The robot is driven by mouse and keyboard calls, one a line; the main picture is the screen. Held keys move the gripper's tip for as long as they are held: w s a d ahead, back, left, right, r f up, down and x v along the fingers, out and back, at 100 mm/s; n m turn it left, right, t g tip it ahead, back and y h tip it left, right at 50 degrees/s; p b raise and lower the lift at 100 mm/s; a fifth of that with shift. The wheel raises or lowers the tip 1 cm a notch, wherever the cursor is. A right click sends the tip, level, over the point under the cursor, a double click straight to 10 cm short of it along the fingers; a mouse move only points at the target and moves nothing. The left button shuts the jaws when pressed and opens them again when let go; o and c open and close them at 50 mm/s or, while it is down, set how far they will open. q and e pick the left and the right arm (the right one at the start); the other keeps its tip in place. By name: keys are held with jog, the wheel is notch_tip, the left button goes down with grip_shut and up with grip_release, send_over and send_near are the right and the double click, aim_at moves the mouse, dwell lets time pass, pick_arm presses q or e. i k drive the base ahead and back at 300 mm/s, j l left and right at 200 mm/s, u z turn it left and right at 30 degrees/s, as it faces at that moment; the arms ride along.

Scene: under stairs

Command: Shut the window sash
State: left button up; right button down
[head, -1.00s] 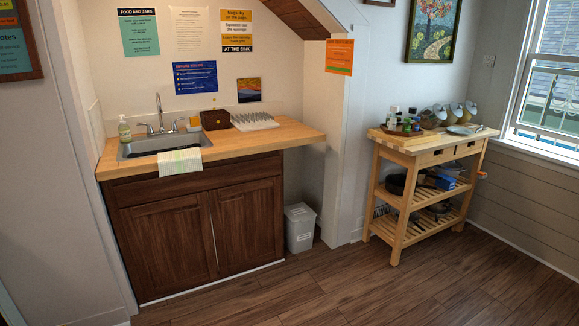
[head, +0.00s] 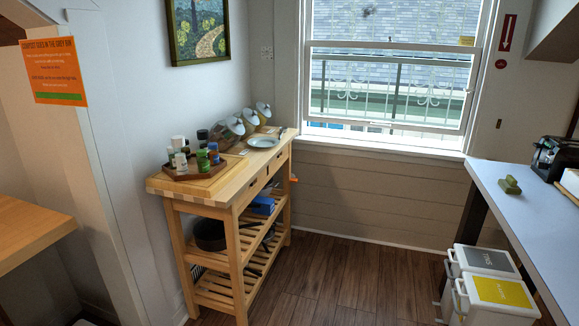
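The window (head: 390,75) is in the far wall, upper right of centre in the head view. It has a white frame and a sash (head: 385,48) whose horizontal rails cross the panes. The lower rail (head: 385,125) runs just above the white sill (head: 385,145). A narrow strip of outside seems to show near the sill, but I cannot tell for sure how far the sash stands open. Neither of my grippers is in view.
A wooden cart (head: 225,195) with jars and a plate stands left of the window. A counter (head: 520,205) and two bins (head: 490,275) stand at right. The wooden floor (head: 350,275) between them is clear.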

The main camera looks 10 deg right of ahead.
aim_at(476, 52)
jog(key=i+l+z, duration=0.2)
jog(key=i+z, duration=0.3)
jog(key=i, duration=0.5)
jog(key=i+j+z, duration=0.15)
jog(key=i+z, duration=0.3)
jog(key=i, duration=0.55)
